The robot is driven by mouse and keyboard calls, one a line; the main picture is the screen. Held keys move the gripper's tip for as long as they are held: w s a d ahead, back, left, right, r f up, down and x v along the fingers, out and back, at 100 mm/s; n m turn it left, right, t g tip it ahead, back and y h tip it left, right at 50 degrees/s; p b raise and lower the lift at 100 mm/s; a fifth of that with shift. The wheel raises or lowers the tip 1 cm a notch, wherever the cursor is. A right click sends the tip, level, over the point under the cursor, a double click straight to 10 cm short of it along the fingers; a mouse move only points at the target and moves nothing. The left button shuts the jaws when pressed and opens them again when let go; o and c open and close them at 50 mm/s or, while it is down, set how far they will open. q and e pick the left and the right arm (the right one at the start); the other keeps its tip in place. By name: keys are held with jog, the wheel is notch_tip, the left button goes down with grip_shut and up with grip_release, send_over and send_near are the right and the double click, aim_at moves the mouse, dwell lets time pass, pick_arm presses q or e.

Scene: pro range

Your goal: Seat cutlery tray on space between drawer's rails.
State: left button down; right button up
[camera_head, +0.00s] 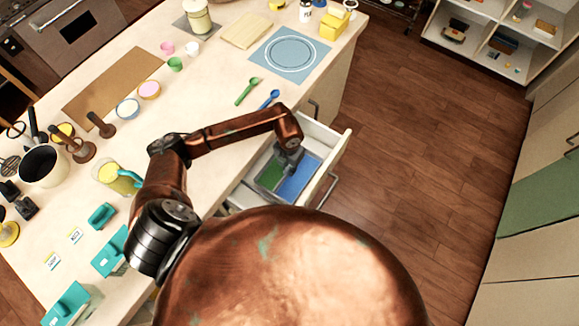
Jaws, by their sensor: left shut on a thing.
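The cutlery tray (314,163) is grey, with a green compartment on the left and a blue one on the right. It is in or just over the open white drawer (341,146); I cannot tell whether it rests on the drawer bottom. My left gripper (290,166) is shut on the tray, at the divider between the two compartments. My arm comes in from the left over the counter. The drawer's rails cannot be made out, and the near part of the drawer is hidden by my body. My right gripper is not in view.
A green spoon (246,92) and a blue spoon (269,99) lie on the counter (214,97) above the drawer. A blue mat (284,72) with a round plate outline lies farther back. Pots, cups and teal boxes stand at the left. The wooden floor (430,150) at right is clear.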

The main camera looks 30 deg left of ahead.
aim_at(289, 166)
pick_arm(q)
jog(key=shift+f+b, duration=1.4)
jog(key=shift+f, duration=1.4)
jog(key=shift+f+b, duration=0.25)
jog(key=shift+b, duration=0.1)
jog(key=c, duration=1.9)
grip_release()
jog(key=shift+c, duration=0.2)
jog(key=shift+o, duration=0.2)
notch_tip(289, 166, up, 10)
jog(key=shift+w+r, duration=0.1)
jog(key=shift+r, duration=0.9)
jog(key=shift+r, duration=0.1)
